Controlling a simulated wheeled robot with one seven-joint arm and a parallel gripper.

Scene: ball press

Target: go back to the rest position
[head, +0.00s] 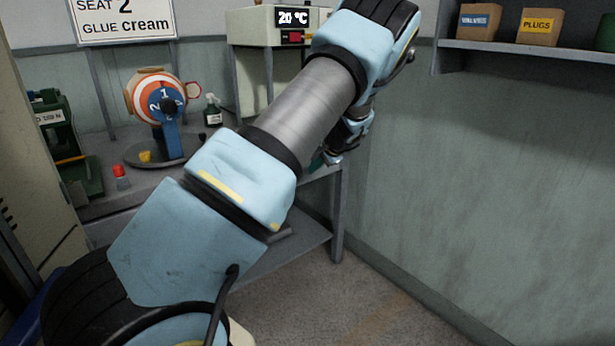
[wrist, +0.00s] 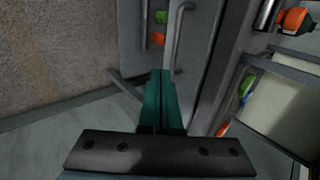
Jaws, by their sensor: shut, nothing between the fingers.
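My gripper (wrist: 161,78) shows in the wrist view with its two teal fingers side by side and closed, with nothing between them. Beyond the fingertips are a grey panel and a pale bent bar. In the head view my arm reaches up and to the right across the middle. The gripper end is mostly hidden behind the arm, near the right end of the bench, and only a bit of teal shows there.
A box with a temperature display (head: 292,16) stands behind. A wall shelf (head: 525,48) holds cartons. The floor (head: 350,310) at right is clear.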

